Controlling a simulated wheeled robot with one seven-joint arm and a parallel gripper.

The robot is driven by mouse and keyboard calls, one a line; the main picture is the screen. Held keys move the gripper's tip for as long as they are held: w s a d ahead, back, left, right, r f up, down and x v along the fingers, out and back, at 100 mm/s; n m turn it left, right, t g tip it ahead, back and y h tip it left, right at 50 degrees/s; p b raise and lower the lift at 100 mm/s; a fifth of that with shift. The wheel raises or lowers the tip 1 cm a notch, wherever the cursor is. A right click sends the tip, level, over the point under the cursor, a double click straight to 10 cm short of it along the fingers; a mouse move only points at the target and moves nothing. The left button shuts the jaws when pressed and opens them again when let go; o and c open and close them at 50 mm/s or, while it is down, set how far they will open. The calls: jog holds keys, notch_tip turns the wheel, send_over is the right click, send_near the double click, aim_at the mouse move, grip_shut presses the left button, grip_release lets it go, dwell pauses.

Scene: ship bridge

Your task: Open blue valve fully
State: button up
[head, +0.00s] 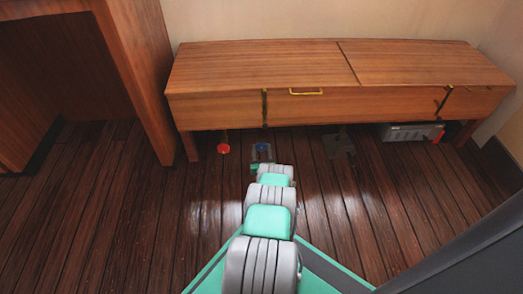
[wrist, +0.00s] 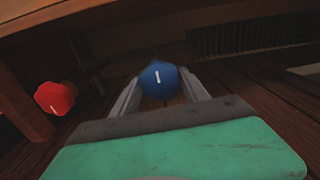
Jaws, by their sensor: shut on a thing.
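The blue valve (wrist: 158,78) is a round blue knob with a short white mark, seen near the middle of the wrist view. The mark runs nearly up and down in that picture, tilted slightly. My gripper (wrist: 160,88) has one finger on each side of the knob and is shut on it. In the head view the blue valve (head: 262,148) shows small under the front edge of the wooden bench, at the far end of my arm. My arm hides part of the floor below it. The valve's stem is hidden.
A red valve (head: 223,148) stands left of the blue one; it also shows in the wrist view (wrist: 54,98). The wooden bench (head: 330,108) overhangs both. A bench leg (head: 189,146) is at the left. A grey box (head: 412,132) lies under the bench at right.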

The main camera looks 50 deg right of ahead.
jog(key=c, duration=0.3)
